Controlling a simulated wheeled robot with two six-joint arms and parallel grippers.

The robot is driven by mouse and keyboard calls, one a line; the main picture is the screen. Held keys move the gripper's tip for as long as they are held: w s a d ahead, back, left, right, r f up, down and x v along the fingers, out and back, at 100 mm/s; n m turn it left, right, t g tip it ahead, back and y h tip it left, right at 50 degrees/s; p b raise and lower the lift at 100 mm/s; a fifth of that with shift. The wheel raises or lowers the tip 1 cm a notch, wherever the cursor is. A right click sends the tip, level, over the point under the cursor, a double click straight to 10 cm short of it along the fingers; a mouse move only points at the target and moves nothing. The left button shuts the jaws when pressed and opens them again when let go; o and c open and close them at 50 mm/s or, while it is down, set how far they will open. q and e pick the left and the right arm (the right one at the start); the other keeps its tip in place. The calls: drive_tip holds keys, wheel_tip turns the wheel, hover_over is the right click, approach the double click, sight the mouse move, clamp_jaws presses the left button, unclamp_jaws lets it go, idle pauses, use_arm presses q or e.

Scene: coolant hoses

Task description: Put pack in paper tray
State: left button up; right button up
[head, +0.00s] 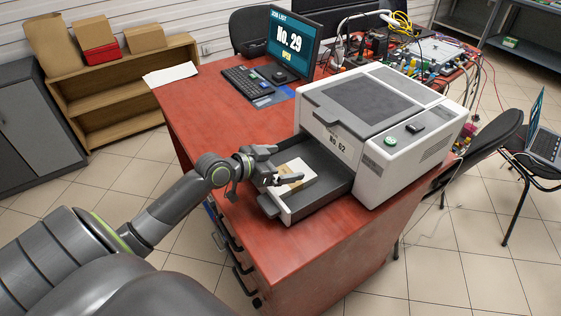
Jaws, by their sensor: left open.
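The paper tray (326,168) is a dark grey open tray drawn out of the front of the white printer-like machine marked "No. 62" (400,155). A pale pack (303,175) with a brown patch lies in the tray, toward its left part. My left gripper (277,179) is at the tray's left end, close beside the pack. Its jaws are open. I cannot tell whether a finger touches the pack, and the gripper hides part of the tray's rim. My right gripper is not in view.
The machine stands on a red-brown desk (215,112). A monitor (291,42) and a black keyboard (247,83) are behind the tray. Cables and electronics (420,55) crowd the far right end. The desk's front left is clear. A chair (480,150) stands at right.

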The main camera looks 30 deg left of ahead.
use_arm(q)
drive_tip(key=shift+r, duration=0.1)
drive_tip(key=shift+r+p, duration=0.25)
drive_tip(key=shift+p, duration=0.05)
drive_tip(key=shift+r+p, duration=0.45)
drive_tip(key=shift+r, duration=0.05)
drive_tip(key=p+v, duration=0.1)
drive_tip(key=v, duration=1)
drive_tip(key=shift+s+a, duration=0.2)
drive_tip(key=shift+s, duration=0.2)
drive_tip(key=shift+s+f, duration=0.1)
drive_tip(key=shift+f, duration=0.05)
